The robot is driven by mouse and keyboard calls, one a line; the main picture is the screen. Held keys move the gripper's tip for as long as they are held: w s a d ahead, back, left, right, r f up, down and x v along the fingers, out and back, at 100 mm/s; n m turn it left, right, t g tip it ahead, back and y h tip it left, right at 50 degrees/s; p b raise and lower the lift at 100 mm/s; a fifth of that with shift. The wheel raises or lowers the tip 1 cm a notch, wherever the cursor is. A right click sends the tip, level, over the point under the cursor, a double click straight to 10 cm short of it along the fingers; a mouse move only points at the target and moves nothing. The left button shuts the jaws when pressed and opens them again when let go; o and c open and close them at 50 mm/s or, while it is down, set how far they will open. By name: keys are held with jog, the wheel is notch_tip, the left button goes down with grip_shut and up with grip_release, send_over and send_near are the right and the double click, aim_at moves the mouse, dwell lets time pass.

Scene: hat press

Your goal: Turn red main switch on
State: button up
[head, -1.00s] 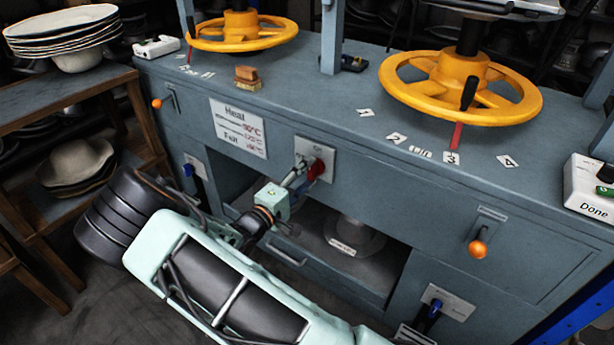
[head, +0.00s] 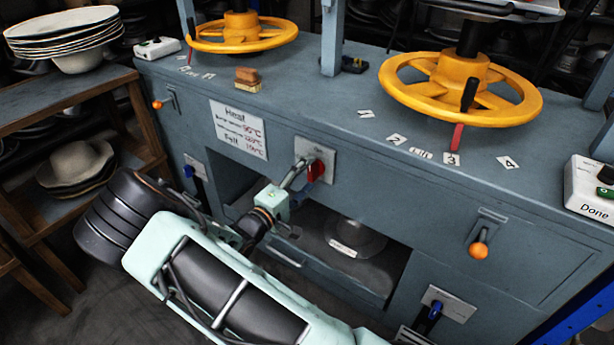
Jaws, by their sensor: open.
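The red main switch (head: 316,170) sits on a light grey square plate (head: 328,156) on the front of the blue-grey press cabinet. Its red knob shows just beside my fingers; part of the plate is hidden behind them. My gripper (head: 304,171) reaches up to the knob from the lower left, with its fingers open. The fingertips are at the left side of the knob. I cannot tell whether they touch it or stand around it.
Two yellow handwheels (head: 460,88) stand on the cabinet top. Orange-knobbed levers (head: 478,250) and a blue switch (head: 434,312) are on the front. An open recess (head: 350,262) lies below the main switch. A wooden shelf (head: 105,88) with hats stands at the left.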

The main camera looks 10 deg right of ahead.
jog(key=v, duration=1.2)
